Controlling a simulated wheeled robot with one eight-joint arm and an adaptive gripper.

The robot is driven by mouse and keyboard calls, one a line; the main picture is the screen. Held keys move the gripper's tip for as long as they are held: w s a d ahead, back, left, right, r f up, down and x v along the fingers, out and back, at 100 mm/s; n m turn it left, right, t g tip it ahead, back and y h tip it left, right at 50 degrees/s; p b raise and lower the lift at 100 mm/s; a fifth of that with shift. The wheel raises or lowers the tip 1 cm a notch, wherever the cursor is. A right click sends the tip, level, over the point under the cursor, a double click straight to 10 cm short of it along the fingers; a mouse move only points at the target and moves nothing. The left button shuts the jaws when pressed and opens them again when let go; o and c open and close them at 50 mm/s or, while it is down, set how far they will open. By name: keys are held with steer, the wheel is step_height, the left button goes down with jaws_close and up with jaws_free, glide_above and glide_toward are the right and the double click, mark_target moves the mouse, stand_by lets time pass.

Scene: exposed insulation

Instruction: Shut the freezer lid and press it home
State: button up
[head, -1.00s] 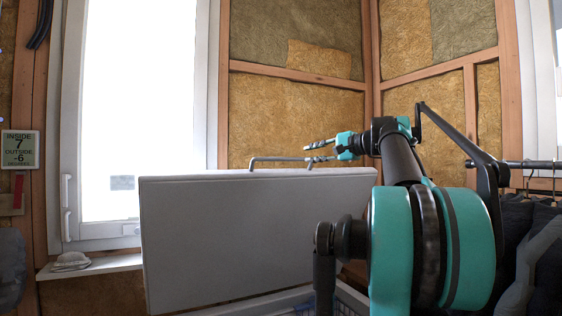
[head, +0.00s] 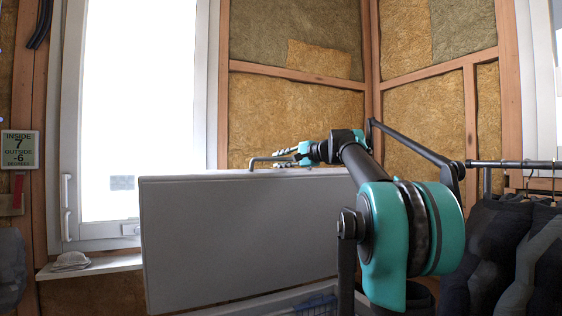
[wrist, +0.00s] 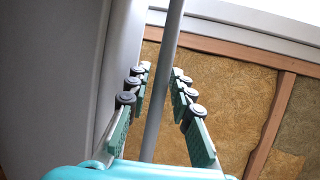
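The freezer lid (head: 235,240) is a pale grey slab standing raised, nearly upright, in the head view. Its grey bar handle (head: 254,161) runs along the top edge. My gripper (head: 285,157) is at the handle, behind the lid's top edge, where its fingertips are partly hidden. In the wrist view, the handle bar (wrist: 162,85) runs between the two open fingers of my gripper (wrist: 160,76), with gaps on both sides. The lid's face (wrist: 55,85) fills the left of that view. Only a strip of the open freezer (head: 255,307) shows below the lid.
A window (head: 140,110) with a sill (head: 100,265) is at the left. Insulated stud walls (head: 300,120) stand behind the lid. Dark clothes (head: 500,240) hang from a rail (head: 510,164) at the right, close to my arm.

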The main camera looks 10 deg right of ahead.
jaws_close()
stand_by(0.3)
